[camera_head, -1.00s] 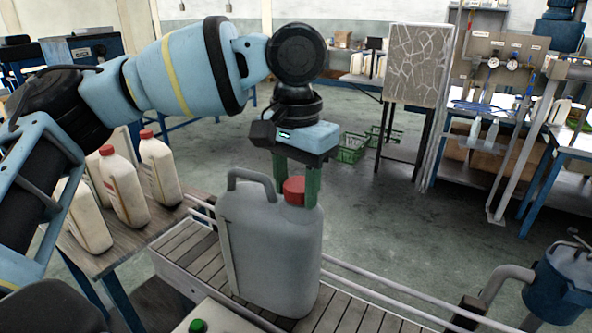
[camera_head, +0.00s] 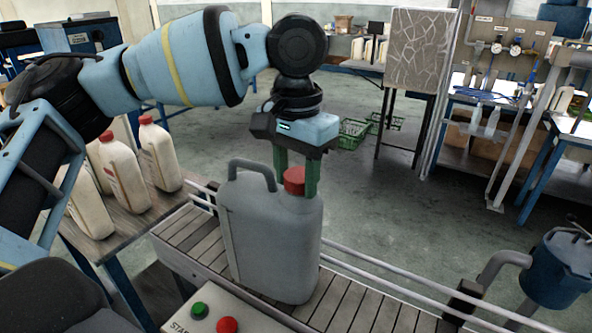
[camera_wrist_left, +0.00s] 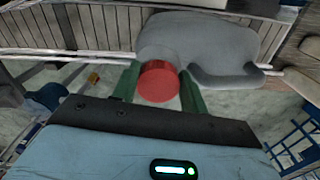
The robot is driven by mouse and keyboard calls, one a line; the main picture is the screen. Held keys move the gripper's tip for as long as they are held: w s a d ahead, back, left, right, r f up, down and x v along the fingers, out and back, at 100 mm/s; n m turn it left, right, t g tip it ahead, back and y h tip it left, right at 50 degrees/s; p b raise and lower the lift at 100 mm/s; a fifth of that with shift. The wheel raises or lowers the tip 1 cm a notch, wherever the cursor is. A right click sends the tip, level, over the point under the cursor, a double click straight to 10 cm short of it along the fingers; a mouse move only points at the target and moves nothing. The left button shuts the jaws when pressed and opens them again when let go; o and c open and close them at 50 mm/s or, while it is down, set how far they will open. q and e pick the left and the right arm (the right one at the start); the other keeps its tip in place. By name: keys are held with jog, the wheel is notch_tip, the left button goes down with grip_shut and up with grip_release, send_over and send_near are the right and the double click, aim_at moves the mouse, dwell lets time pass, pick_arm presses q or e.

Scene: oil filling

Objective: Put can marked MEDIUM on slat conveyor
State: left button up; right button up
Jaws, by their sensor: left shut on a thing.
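The grey can (camera_head: 270,240) has a handle and a red cap (camera_head: 294,180). It is upright over the slat conveyor (camera_head: 190,240), its base at or very close to the slats; I cannot tell whether it touches them. No MEDIUM marking is readable on the sides I see. My left gripper (camera_head: 296,188) points down from above and is shut on the red cap, one green finger on each side. The left wrist view also shows the cap (camera_wrist_left: 158,82) between the fingers, with the can's grey body (camera_wrist_left: 190,40) beyond. My right gripper is not in view.
A control box (camera_head: 250,318) with green and red buttons stands at the near side of the conveyor. White bottles with red caps (camera_head: 122,190) stand on a table at the left. Rails run along the conveyor. A blue vessel with a grey pipe (camera_head: 560,270) is at the right.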

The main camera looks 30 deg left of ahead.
pick_arm(q)
jog(key=shift+f, duration=0.2)
jog(key=o, duration=1.5)
jog(key=shift+r, duration=3.95)
